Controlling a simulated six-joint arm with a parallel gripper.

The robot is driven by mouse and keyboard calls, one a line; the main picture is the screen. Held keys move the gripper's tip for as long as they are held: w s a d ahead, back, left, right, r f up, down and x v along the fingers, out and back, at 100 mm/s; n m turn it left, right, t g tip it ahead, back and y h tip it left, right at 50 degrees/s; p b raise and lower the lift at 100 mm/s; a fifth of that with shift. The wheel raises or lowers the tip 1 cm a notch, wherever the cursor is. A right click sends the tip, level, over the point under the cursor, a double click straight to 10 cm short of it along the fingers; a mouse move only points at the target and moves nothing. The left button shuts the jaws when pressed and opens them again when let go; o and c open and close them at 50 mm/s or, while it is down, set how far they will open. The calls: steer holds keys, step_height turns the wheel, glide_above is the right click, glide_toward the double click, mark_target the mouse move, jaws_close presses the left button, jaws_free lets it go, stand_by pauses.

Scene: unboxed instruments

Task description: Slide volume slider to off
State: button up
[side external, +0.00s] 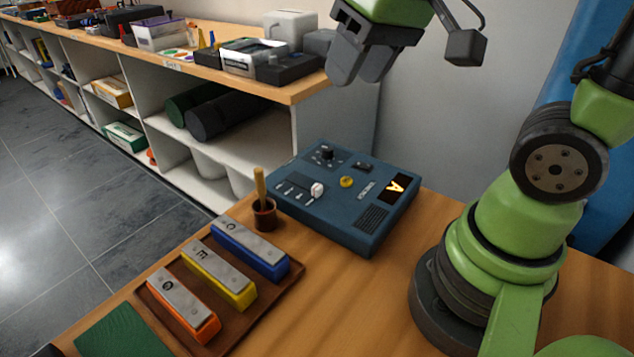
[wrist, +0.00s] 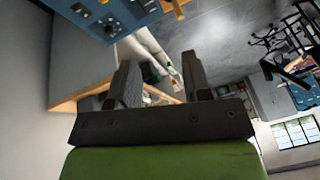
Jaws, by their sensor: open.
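The blue control box (side external: 370,218) lies on the wooden table. A white slider knob (side external: 317,189) sits on its top near the front left edge, beside a row of small white labels too small to read. The box also has a black knob (side external: 327,153), a yellow button (side external: 347,182) and a lit orange display (side external: 397,187). In the wrist view, part of the box (wrist: 120,12) shows at the top edge. My gripper (side external: 358,75) is high above and behind the box, apart from it. Its fingers, also seen in the wrist view (wrist: 155,75), are spread with nothing between them.
A tray (side external: 284,297) with orange, yellow and blue chime bars lies in front of the box. A small brown cup (side external: 265,216) holding a stick stands at the box's left corner. A long shelf (side external: 290,91) runs behind. The table right of the tray is clear.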

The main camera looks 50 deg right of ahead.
steer(key=w+d+f+n+g, duration=0.2)
steer(key=w+f+g, duration=0.1)
steer(key=w+f, duration=0.35)
steer(key=g+h, duration=0.1)
glide_toward(317, 186)
steer(key=shift+n, duration=0.4)
step_height(317, 186, down, 9)
steer(key=shift+w+f, duration=0.15)
steer(key=shift+f, duration=0.05)
jaws_close()
